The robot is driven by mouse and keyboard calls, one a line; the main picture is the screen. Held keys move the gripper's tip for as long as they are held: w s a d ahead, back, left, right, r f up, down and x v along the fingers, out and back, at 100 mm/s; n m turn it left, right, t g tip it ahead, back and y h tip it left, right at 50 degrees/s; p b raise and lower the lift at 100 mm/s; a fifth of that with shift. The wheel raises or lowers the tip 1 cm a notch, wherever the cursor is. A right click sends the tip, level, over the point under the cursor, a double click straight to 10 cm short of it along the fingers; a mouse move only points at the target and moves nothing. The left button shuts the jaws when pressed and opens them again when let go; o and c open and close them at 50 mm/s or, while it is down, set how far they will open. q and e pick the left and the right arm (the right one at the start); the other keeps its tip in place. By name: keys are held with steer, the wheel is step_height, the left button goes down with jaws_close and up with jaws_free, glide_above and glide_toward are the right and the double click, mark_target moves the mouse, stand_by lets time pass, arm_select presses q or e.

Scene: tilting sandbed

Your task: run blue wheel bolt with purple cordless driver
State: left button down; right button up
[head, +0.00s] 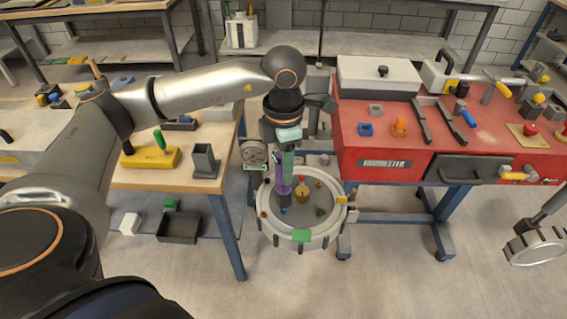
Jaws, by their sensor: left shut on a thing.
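A purple cordless driver (283,187) points downward over a round grey wheel-like ring (266,226). My left gripper (287,152) is shut on the driver from above; gripper and driver overlap, so the exact grip is partly hidden. A small blue bolt (283,211) shows inside the ring just below the driver's tip. I cannot tell whether tip and bolt touch. An orange-tan knob (301,193) stands inside the ring, right of the driver. My right gripper is not in view.
A red workbench (375,158) with tools stands close on the right, a wooden table (150,177) on the left. A dial gauge (254,154) is close beside my left gripper. A round device (537,247) is at the right edge. The floor in front is clear.

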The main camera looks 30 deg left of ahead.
arm_select(q)
steer(key=shift+f+b, duration=0.5)
stand_by(0.4)
stand_by(0.9)
